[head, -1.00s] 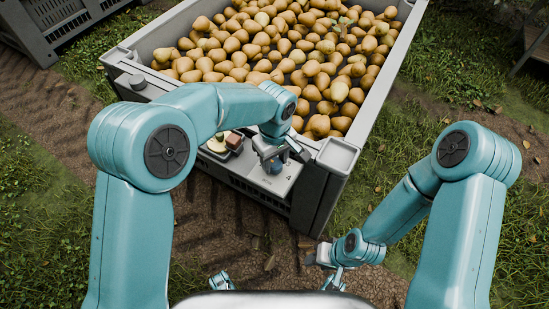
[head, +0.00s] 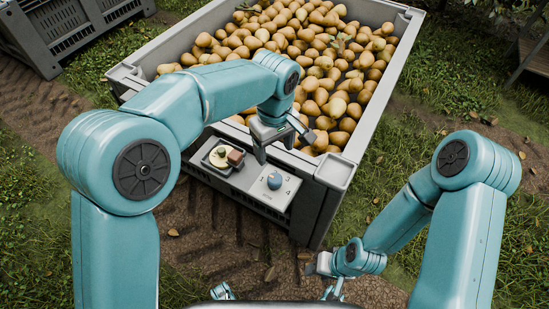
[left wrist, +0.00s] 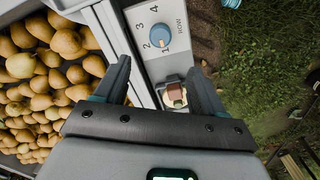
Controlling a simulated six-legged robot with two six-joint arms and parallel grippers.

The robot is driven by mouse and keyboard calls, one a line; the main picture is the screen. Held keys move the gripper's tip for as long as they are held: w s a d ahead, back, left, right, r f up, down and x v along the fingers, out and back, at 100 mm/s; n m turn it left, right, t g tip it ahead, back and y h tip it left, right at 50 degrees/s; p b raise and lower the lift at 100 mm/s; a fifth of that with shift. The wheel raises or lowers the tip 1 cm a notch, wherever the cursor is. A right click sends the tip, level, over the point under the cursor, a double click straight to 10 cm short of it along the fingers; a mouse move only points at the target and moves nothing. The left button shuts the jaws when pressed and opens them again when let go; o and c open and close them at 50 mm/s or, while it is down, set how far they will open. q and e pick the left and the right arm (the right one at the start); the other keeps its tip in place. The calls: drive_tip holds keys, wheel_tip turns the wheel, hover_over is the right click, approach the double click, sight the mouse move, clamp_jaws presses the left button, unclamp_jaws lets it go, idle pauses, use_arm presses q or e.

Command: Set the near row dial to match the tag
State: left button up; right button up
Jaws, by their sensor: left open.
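The row dial is a blue round knob (head: 274,181) on a light grey panel (head: 268,198) at the near end of the pear bin. In the left wrist view the knob (left wrist: 160,36) has the numbers 1 to 4 around it and the word ROW beside it. I cannot tell for sure which number its mark points at. My left gripper (head: 284,143) is open and empty, above and behind the knob, apart from it. Its fingers (left wrist: 160,72) also show in the left wrist view. My right gripper (head: 328,276) is low at the bottom, its fingers unclear. I see no readable tag.
A dark tray (head: 207,166) left of the dial holds a pale round piece and a reddish-brown block (head: 236,157). The grey bin (head: 343,168) is full of pears. Another bin (head: 82,38) stands at the far left. Dirt and grass lie around.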

use_arm(q)
wheel_tip(320, 180, up, 4)
drive_tip(key=shift+r+p, duration=0.1)
drive_tip(key=shift+p, duration=0.25)
idle(0.4)
